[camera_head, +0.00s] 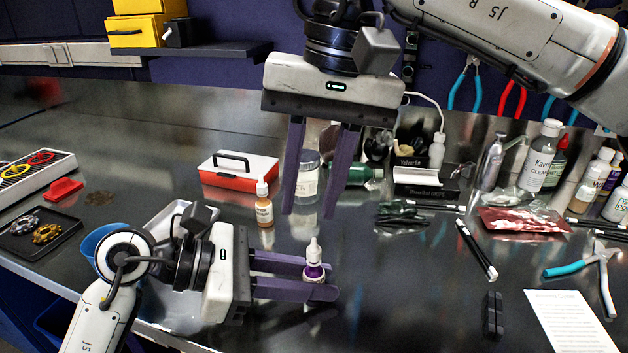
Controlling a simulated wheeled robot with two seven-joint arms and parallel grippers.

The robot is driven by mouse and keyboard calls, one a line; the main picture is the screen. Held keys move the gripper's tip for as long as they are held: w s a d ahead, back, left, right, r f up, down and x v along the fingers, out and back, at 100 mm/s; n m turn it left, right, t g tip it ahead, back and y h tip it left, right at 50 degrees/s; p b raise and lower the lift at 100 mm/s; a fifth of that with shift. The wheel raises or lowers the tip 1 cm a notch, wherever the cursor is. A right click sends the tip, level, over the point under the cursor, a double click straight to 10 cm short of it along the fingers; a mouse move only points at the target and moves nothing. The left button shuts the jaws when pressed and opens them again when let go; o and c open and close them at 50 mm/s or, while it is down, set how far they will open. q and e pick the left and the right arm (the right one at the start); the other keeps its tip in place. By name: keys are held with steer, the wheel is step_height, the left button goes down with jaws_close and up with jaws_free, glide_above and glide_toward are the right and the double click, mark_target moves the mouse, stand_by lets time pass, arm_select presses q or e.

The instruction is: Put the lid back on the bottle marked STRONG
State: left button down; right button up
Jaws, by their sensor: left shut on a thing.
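My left gripper (312,279) is low over the bench and shut on a small bottle with a purple label and a white pointed cap (314,262). My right gripper (318,213) hangs above, fingers pointing down and apart, with nothing between the tips. A small amber bottle with an orange-and-white label and a pale pointed top (264,205) stands upright left of the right gripper. A clear jar with a white label (307,178) stands behind the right gripper's fingers. The print on the small bottles is too small to read, so I cannot tell which is marked STRONG. No loose lid is clearly visible.
A red and white box (238,170) stands behind the amber bottle. Several bottles, including a white one (541,156), crowd the back right. Teal-handled pliers (584,268), a dark block (493,315) and a paper card (572,322) lie at the right. Bench right of my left gripper is clear.

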mark_target(314, 238)
steer(key=n, duration=0.2)
steer(key=n+h, duration=0.1)
steer(key=n, duration=0.1)
steer(key=shift+s+r, duration=0.2)
steer(key=shift+r, duration=0.2)
steer(key=n, duration=0.3)
steer(key=r+n+h, duration=0.1)
steer(key=n, duration=0.1)
steer(key=shift+s+d, duration=0.2)
steer(key=shift+s, duration=0.05)
steer(key=shift+f, duration=0.1)
steer(key=shift+f, duration=4)
jaws_close()
